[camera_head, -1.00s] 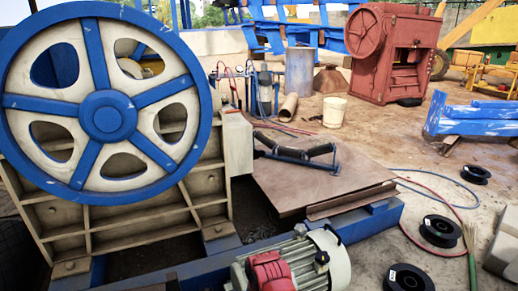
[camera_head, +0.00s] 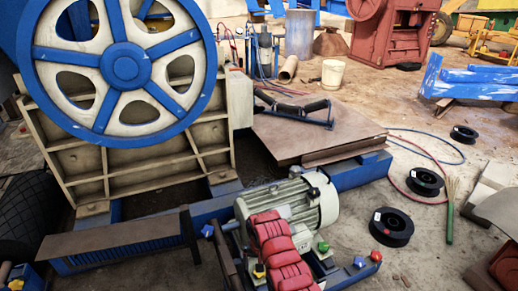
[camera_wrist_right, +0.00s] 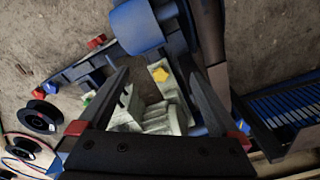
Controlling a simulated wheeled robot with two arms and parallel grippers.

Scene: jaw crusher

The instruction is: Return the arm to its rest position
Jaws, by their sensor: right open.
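My right gripper (camera_wrist_right: 157,70) shows in the right wrist view as two dark fingers set wide apart. It is open, and nothing is held between the fingers. Behind the gap I see part of a pale ribbed motor (camera_wrist_right: 155,115) and a small yellow piece (camera_wrist_right: 160,74). I cannot tell how far the fingers are from them. In the head view the motor (camera_head: 290,205) lies low in the middle, with a red segmented part (camera_head: 278,250) in front of it. No gripper shows in the head view, and my left gripper is in neither view.
A large blue and cream flywheel (camera_head: 125,66) stands at the upper left. A brown plate (camera_head: 315,135) lies behind the motor. Black spools (camera_head: 391,228) lie on the floor at the right. A white bucket (camera_head: 333,74) stands farther back.

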